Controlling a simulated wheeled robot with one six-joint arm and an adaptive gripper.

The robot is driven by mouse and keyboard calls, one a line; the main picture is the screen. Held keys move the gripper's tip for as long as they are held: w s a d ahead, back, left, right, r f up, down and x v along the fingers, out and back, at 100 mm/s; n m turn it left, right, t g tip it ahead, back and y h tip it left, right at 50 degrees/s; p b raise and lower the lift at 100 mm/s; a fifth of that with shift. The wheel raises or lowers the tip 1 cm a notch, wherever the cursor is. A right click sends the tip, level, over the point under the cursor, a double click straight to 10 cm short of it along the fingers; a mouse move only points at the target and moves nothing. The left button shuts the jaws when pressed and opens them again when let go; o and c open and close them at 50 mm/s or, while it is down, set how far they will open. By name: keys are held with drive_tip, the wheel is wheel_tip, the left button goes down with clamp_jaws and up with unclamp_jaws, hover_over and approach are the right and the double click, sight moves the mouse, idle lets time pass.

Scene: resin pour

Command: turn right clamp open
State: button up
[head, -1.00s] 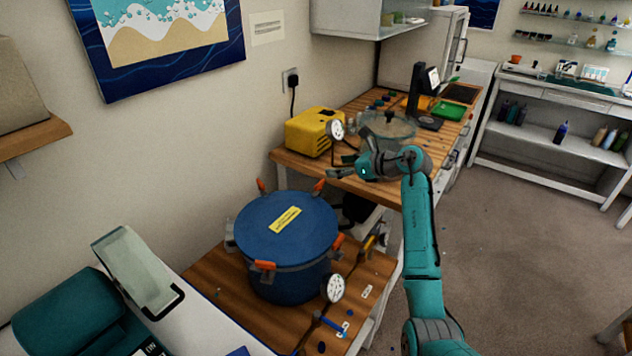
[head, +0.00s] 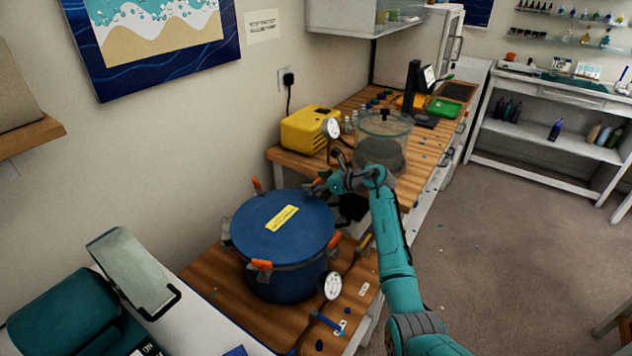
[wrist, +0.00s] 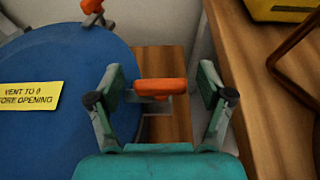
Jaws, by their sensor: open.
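The blue pressure pot (head: 285,222) stands on a low wooden bench with a yellow label on its lid. It has orange-handled clamps around its rim. My gripper (head: 317,187) is at the pot's back right edge, over the clamp there, and mostly hides that clamp in the head view. In the wrist view this right clamp (wrist: 160,87) has its orange handle lying crosswise between my open fingers, nearer the left finger, with a gap to the right one. I cannot tell whether the left finger touches it. Another clamp (wrist: 92,6) shows at the top.
A pressure gauge (head: 332,286) sticks out at the pot's front right. A yellow compressor (head: 307,130) and a glass vessel (head: 385,126) stand on the higher bench behind, close beyond my gripper. The floor (head: 480,240) to the right is clear.

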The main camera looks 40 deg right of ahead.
drive_tip(key=c, duration=1.2)
drive_tip(key=shift+a+m+t+h, duration=0.1)
drive_tip(key=shift+m+t+h, duration=0.2)
drive_tip(key=shift+m+h, duration=2.5)
drive_tip(key=shift+h, duration=0.6)
